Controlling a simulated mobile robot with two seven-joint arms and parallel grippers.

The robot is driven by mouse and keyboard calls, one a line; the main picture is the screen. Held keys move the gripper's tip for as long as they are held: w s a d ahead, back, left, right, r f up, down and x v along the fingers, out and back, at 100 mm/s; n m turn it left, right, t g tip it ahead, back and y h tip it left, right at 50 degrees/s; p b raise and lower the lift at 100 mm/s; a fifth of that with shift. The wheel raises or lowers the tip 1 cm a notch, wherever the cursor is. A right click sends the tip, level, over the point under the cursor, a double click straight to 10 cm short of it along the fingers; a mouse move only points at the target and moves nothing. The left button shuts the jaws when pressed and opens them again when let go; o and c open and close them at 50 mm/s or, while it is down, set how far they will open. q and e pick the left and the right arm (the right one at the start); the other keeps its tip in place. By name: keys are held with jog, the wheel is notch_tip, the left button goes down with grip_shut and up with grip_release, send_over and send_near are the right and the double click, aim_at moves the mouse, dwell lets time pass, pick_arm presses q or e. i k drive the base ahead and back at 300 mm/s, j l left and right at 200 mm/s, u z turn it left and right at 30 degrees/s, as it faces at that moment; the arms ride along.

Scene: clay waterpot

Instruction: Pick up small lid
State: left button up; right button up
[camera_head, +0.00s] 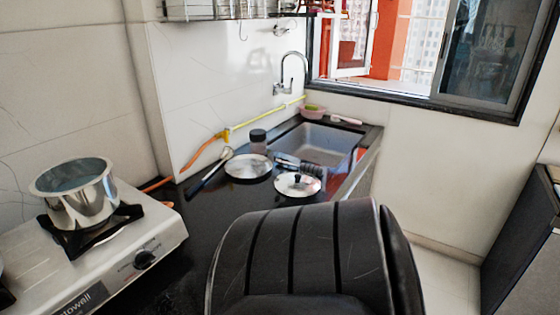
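A small round silvery lid (288,188) with a black knob lies on the dark counter, just in front of the sink. A larger flat silvery disc (246,169), a plate or another lid, lies to its left. Dark and silvery items (290,163) lie close behind the small lid; I cannot tell what they are. Neither of my grippers shows in the head view.
A large dark ribbed rounded shape (310,250) fills the bottom middle and hides the counter's front. A steel pot (78,195) stands on the stove (130,250) at left. A dark-lidded jar (258,145) stands by the sink (325,145). Floor shows at right.

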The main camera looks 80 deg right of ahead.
aim_at(298, 184)
jog(key=k+z, duration=0.1)
jog(key=z, duration=2.65)
jog(key=u, duration=1.45)
jog(key=z, duration=1.45)
jog(key=i+z, duration=0.1)
jog(key=z, duration=0.2)
jog(key=i+z, duration=0.15)
jog(key=z, duration=0.15)
